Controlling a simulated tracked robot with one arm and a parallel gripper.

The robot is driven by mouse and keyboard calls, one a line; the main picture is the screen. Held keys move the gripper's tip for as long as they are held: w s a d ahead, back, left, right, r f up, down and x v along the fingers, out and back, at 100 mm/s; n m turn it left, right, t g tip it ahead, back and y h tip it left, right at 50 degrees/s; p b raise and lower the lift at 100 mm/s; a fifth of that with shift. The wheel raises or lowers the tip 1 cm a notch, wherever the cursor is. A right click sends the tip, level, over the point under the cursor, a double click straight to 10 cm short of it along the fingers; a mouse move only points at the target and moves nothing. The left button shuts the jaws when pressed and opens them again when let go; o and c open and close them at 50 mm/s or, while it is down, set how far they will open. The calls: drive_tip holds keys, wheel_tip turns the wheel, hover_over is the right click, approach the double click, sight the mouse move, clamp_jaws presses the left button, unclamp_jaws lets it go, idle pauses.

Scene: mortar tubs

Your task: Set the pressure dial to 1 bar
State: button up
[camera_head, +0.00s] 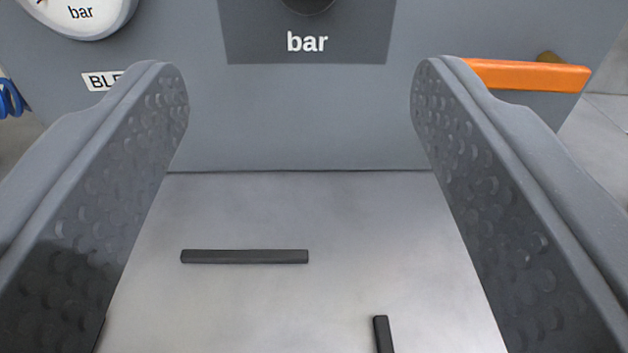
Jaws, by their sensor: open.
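The pressure dial (308,4) is a dark round knob at the top edge, mostly cut off by the frame. It sits on a dark grey plate (258,40) lettered "bar" on the grey panel. Its setting and scale marks are out of view. My gripper (299,95) is open and empty, its two fingers wide apart. The fingertips appear lower in the picture than the dial, one to each side of it.
A label (101,81) starting "BLE" is partly behind the left finger. An orange lever (532,76) projects at the right, beyond the right fingertip. A blue hose (10,97) shows at the left edge. Dark bars (245,257) lie on the pale metal surface (290,215) below the panel.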

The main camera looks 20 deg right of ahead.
drive_tip(key=shift+s+d, duration=0.1)
drive_tip(key=shift+s, duration=0.2)
drive_tip(key=shift+f, duration=0.15)
drive_tip(key=s+a+r+h+p, duration=0.1)
drive_tip(key=s+a+r+p, duration=0.2)
drive_tip(key=r, duration=0.7)
drive_tip(key=s+a+r+h, duration=0.1)
drive_tip(key=s+a+r, duration=0.4)
drive_tip(key=r, duration=0.6)
drive_tip(key=s+a+r+h+p, duration=0.15)
drive_tip(key=s+r, duration=0.35)
drive_tip(key=r, duration=0.5)
drive_tip(key=s+a+r+y+p, duration=0.1)
drive_tip(key=s+a+r+p, duration=0.1)
drive_tip(key=s+a+r, duration=0.3)
drive_tip(key=s+a+r+y+p, duration=0.1)
drive_tip(key=s+r, duration=0.2)
drive_tip(key=s, duration=0.4)
drive_tip(key=s+a+f+n+g+y+p, duration=0.1)
drive_tip(key=s+a+n+g+y+p, duration=0.1)
drive_tip(key=s+a+y, duration=0.4)
drive_tip(key=s+a+n, duration=0.1)
drive_tip(key=s+a, duration=0.1)
drive_tip(key=s, duration=0.2)
drive_tip(key=shift+s+a+p, duration=0.15)
drive_tip(key=shift+s+p, duration=0.2)
drive_tip(key=shift+p, duration=0.05)
drive_tip(key=shift+f+y, duration=0.1)
drive_tip(key=shift+y, duration=0.15)
